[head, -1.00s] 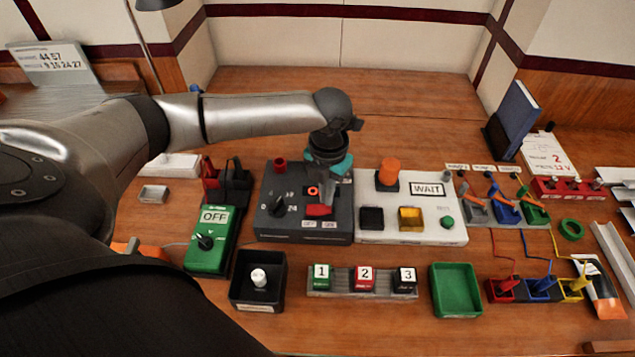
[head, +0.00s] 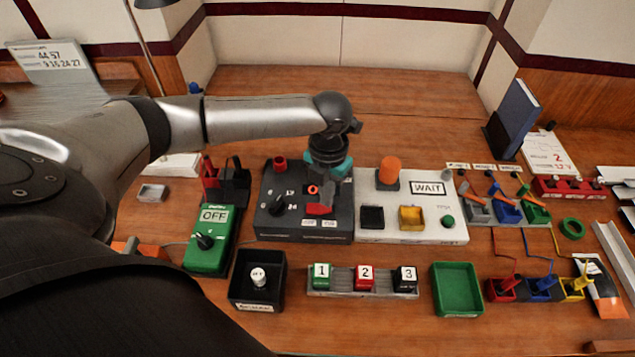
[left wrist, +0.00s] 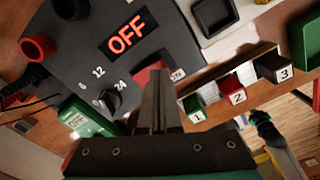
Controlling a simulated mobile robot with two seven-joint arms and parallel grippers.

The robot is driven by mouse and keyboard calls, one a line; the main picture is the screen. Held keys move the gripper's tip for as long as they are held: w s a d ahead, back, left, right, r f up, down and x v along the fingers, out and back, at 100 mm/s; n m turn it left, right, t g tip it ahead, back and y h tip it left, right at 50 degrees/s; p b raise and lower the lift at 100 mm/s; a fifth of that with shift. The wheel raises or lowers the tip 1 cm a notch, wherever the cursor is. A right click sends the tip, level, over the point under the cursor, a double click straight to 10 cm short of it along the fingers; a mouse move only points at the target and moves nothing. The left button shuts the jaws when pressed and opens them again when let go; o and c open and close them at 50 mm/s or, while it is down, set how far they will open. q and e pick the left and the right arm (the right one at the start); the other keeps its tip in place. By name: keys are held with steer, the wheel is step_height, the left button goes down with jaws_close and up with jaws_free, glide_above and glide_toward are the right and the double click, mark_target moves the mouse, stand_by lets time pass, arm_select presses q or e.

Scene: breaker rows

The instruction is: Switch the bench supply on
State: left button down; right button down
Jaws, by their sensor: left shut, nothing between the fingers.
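The bench supply (head: 275,227) is a dark grey box left of the white panel. It has a black dial (head: 277,205) marked 0, 6, 12 and 24 and a red rocker switch (head: 319,209) near its front edge. In the left wrist view its display (left wrist: 127,35) reads OFF in orange. My left gripper (head: 327,191) is shut and empty, pointing down over the supply by the switch. In the left wrist view the fingertips (left wrist: 158,75) partly hide the red switch (left wrist: 146,72). I cannot tell whether they touch it. My right gripper is out of view.
Right of the supply stands the white panel (head: 400,235) with a WAIT sign and an orange knob (head: 389,170). A green meter (head: 207,255) reading OFF is at left. In front are a black tray (head: 240,294), numbered blocks (head: 365,279) and a green tray (head: 456,290).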

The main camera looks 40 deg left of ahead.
arm_select(q)
steer(key=shift+f, duration=0.55)
step_height(320, 180, up, 7)
steer(key=p, duration=0.7)
steer(key=shift+r+p, duration=0.1)
steer(key=shift+p, duration=0.3)
stand_by(0.5)
